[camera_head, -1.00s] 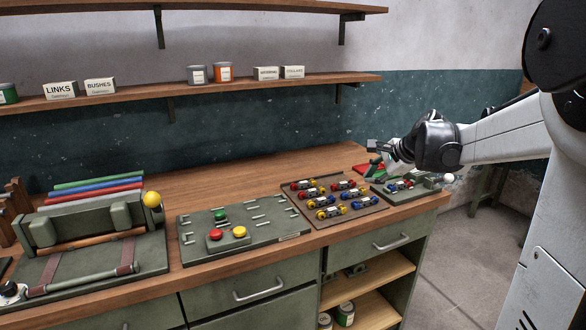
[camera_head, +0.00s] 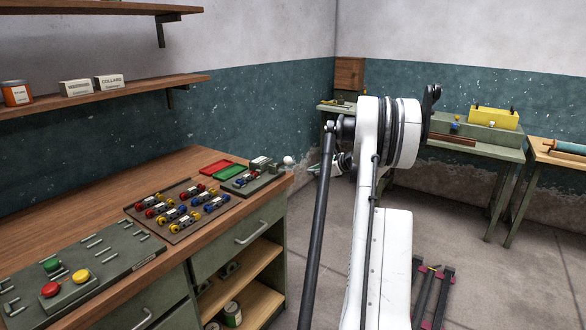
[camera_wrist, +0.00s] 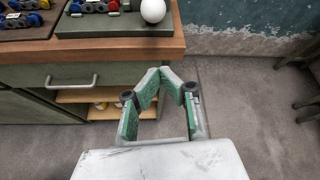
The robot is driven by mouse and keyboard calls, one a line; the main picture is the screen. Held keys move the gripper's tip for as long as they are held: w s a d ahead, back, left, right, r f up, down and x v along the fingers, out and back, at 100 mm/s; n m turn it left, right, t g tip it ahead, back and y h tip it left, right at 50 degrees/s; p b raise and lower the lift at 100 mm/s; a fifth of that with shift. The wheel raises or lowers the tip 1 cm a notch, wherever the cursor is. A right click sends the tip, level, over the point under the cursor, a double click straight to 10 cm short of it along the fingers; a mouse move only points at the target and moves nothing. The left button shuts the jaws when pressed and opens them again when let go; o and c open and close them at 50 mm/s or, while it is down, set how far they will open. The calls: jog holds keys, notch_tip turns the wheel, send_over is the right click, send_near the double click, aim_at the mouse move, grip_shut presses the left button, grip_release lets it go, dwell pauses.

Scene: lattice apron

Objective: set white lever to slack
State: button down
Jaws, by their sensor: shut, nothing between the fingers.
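The white lever's round white knob (camera_head: 289,160) shows at the right end of a small grey-green fixture (camera_head: 240,186) on the bench's right corner. In the wrist view the white knob (camera_wrist: 153,10) is at the top edge, by the bench's front edge. The rest of the lever is hard to make out, and I cannot read its setting. My gripper (camera_wrist: 158,72) is shut and empty, with green pads on its fingers. In the wrist view it appears below the knob and apart from it, with the floor behind. In the head view my arm largely hides it.
A tray of coloured parts (camera_head: 170,233) and red and green trays (camera_head: 223,168) lie left of the fixture. A button panel (camera_head: 110,262) is farther left. Bare floor (camera_head: 400,245) lies right of the bench. Another workbench (camera_head: 470,150) stands along the back wall.

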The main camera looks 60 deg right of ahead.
aim_at(282, 163)
jog(key=shift+f, duration=0.1)
dwell(0.3)
jog(key=x, duration=1)
jog(key=r, duration=0.4)
jog(key=shift+w+a, duration=0.3)
jog(key=shift+a, duration=0.05)
